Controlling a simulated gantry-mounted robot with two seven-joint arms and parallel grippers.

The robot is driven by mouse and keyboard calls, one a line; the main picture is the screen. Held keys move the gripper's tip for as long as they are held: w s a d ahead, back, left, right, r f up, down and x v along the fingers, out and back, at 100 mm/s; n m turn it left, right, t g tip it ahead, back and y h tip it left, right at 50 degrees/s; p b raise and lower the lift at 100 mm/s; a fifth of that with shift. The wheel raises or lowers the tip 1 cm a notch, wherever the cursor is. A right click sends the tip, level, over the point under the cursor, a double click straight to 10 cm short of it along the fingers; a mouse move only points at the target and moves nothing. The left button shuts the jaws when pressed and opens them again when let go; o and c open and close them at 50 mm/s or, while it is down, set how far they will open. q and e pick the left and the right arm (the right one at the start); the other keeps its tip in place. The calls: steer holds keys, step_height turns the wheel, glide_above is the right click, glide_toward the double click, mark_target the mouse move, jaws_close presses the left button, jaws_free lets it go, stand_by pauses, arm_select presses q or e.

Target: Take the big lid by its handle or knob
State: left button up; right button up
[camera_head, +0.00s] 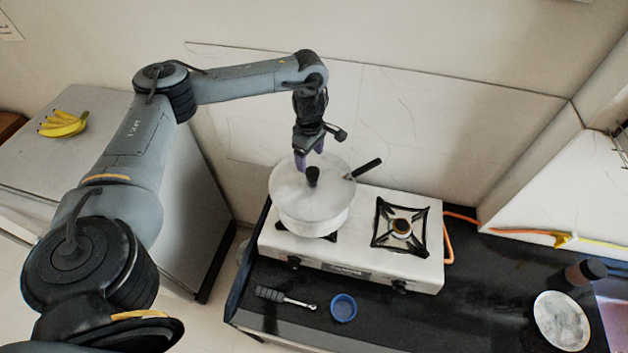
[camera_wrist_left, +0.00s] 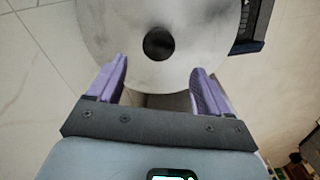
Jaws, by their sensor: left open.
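The big lid (camera_head: 290,186) is a pale, greyish-white disc with a black knob (camera_head: 312,176) at its middle. It sits on the white pot (camera_head: 312,218) on the left burner of the stove. My left gripper (camera_head: 308,160) points down just above and behind the knob in the head view. Its purple fingers are open and empty. In the left wrist view the lid (camera_wrist_left: 105,30) fills the top, and the knob (camera_wrist_left: 158,43) lies ahead of the gap between the fingertips (camera_wrist_left: 158,72). The right gripper is in neither view.
A black handle (camera_head: 368,168) sticks out from the pot to the right. The stove (camera_head: 345,255) has a bare right burner (camera_head: 402,228). A blue bowl (camera_head: 343,308) and a dark-ended utensil (camera_head: 285,298) lie in front. A plate (camera_head: 561,320) lies at right. A wall stands close behind.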

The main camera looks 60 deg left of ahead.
mark_target(311, 170)
arm_select(q)
step_height(311, 170, down, 2)
steer(key=shift+d+f+b, duration=0.1)
steer(key=shift+f+b, duration=0.15)
steer(key=shift+b, duration=0.2)
steer(key=shift+f+b, duration=0.65)
steer(key=shift+f, duration=0.4)
steer(key=shift+f+p, duration=0.3)
steer(key=shift+p, duration=0.05)
steer(key=shift+w+f+p, duration=0.15)
steer(key=shift+f+p, duration=0.15)
steer(key=shift+f, duration=1.1)
steer(key=c, duration=1.3)
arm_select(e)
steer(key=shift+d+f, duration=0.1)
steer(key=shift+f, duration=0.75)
arm_select(q)
steer(key=shift+r, duration=0.15)
